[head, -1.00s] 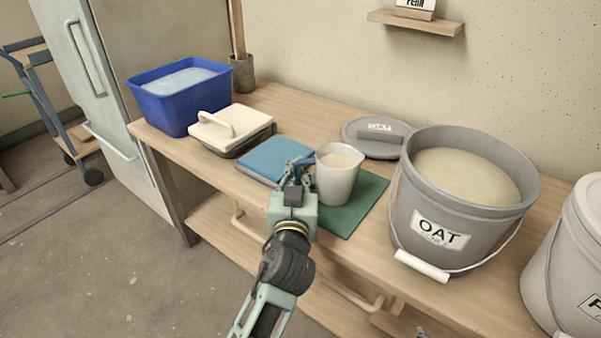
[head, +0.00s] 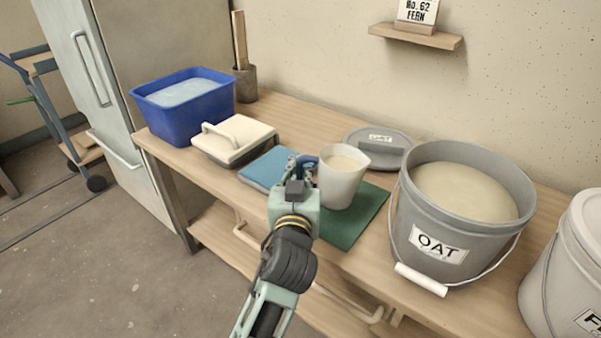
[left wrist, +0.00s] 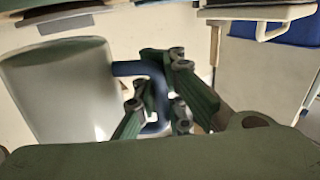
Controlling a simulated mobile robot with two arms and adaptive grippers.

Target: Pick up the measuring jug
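The measuring jug (head: 340,188) is a pale, upright jug holding cream-coloured liquid, with a blue handle on its left side. It appears slightly above the green mat (head: 347,235). My left gripper (head: 303,168) is at the handle. In the left wrist view, the jug (left wrist: 65,90) fills the left side, and the fingers of my left gripper (left wrist: 162,95) are closed around the blue handle (left wrist: 158,90). The handle partly hides behind the fingers. My right gripper is not in view.
The grey OAT bucket (head: 440,262) stands close to the right of the jug, with a grey lid (head: 378,146) behind. A blue pad (head: 262,167), a cream-lidded box (head: 236,138) and a blue tub (head: 185,125) stand to the left on the wooden bench (head: 290,115).

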